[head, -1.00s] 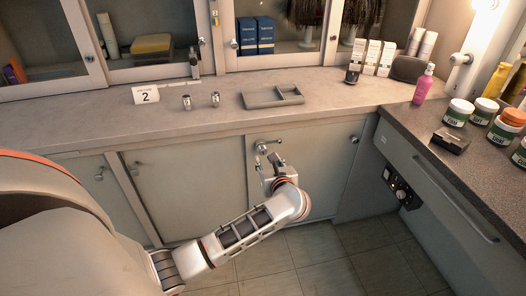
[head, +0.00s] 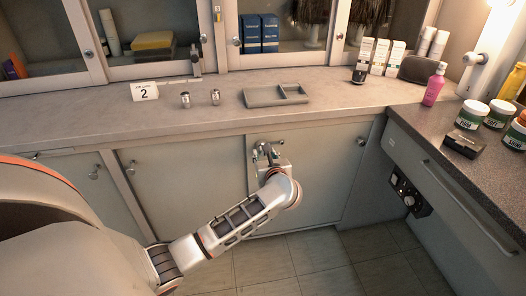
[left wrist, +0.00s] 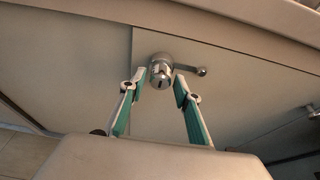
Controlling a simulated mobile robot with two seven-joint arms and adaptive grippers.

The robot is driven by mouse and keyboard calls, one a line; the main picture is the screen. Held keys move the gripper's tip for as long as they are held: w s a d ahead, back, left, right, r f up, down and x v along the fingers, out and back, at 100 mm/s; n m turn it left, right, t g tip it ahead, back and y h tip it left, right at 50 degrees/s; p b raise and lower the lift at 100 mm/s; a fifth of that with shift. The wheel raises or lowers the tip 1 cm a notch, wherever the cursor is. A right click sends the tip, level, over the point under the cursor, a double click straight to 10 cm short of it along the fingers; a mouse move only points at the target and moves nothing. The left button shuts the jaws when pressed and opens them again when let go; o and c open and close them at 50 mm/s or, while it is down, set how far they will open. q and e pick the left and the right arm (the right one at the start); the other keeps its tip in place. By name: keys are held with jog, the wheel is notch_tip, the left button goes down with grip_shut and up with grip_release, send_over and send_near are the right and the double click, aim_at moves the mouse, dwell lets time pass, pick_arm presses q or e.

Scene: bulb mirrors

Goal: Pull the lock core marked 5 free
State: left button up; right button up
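A round metal lock core with a keyhole and a lever handle beside it (left wrist: 160,73) is on a cabinet door front below the counter. No number 5 is legible on it. My left gripper (left wrist: 159,80) is open in the left wrist view, with one green-padded finger on each side of the core. Small gaps seem to remain between the fingertips and the core. In the head view, my left gripper (head: 268,157) is at the same lock and partly hides it. My right gripper is not in view.
The counter (head: 100,120) above holds a sign reading 2 (head: 144,91), two small metal cylinders (head: 185,100) and a grey tray (head: 265,97). A side counter (head: 420,120) with jars stands at the right. The tiled floor (head: 310,255) in front is clear.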

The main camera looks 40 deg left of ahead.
aim_at(264, 156)
pick_arm(q)
jog(key=c, duration=0.6)
grip_shut()
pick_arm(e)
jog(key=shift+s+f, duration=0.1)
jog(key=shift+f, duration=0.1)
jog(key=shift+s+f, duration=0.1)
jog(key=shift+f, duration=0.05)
pick_arm(q)
jog(key=shift+s+d, duration=0.15)
jog(key=shift+d, duration=0.05)
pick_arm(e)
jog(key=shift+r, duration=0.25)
pick_arm(q)
jog(key=shift+s+d+p, duration=0.4)
jog(key=shift+s+d, duration=0.55)
jog(key=shift+d, duration=0.2)
jog(key=shift+s+d+p, duration=0.5)
jog(key=shift+s+d, duration=1.45)
jog(key=shift+d, duration=0.3)
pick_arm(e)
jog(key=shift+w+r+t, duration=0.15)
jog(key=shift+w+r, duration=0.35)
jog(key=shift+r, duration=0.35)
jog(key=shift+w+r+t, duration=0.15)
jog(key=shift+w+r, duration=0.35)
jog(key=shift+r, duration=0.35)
